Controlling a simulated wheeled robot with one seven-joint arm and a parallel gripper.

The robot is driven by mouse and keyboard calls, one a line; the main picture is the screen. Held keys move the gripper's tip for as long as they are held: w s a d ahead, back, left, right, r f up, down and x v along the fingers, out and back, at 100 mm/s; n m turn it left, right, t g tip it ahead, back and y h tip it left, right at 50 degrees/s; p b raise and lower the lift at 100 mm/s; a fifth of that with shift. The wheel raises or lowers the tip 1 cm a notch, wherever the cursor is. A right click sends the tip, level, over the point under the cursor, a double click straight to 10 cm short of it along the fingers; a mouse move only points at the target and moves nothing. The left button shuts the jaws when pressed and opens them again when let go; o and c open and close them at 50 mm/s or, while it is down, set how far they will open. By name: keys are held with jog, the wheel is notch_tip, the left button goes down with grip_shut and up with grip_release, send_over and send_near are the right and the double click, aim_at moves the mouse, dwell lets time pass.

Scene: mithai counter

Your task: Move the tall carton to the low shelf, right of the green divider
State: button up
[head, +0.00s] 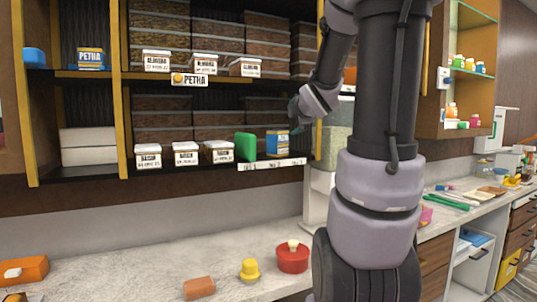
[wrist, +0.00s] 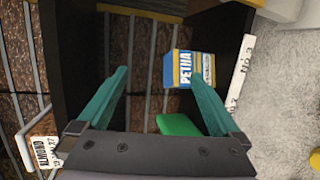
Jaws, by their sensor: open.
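A blue, white and yellow carton (head: 277,142) stands upright on the low shelf, just right of the green divider (head: 245,146). In the wrist view the carton (wrist: 188,69), marked PETHA, lies past the right fingertip, which overlaps its edge. The divider (wrist: 180,125) shows below it there. My gripper (wrist: 160,76) has its two teal fingers spread, with nothing held between them. In the head view my gripper (head: 295,115) is just above and right of the carton, partly hidden by my arm.
A similar PETHA carton (head: 90,59) and a blue box (head: 35,57) stand on the upper left shelf. White labelled tubs (head: 185,153) line the low shelf left of the divider. A white label strip (head: 272,164) runs along the shelf edge. The counter (head: 125,275) below holds a few small items.

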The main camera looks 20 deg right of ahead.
jog(key=s+a+f+m+g+y, duration=0.2)
jog(key=s+a+f+m+g, duration=0.1)
jog(key=s+a+m, duration=0.6)
jog(key=s+a+f+m+g+y, duration=0.3)
jog(key=s+a+m, duration=0.7)
jog(key=s, duration=0.4)
jog(key=shift+s+a+f+m+g, duration=0.15)
jog(key=shift+a+f+m+g, duration=0.1)
jog(key=shift+f+m+g, duration=0.6)
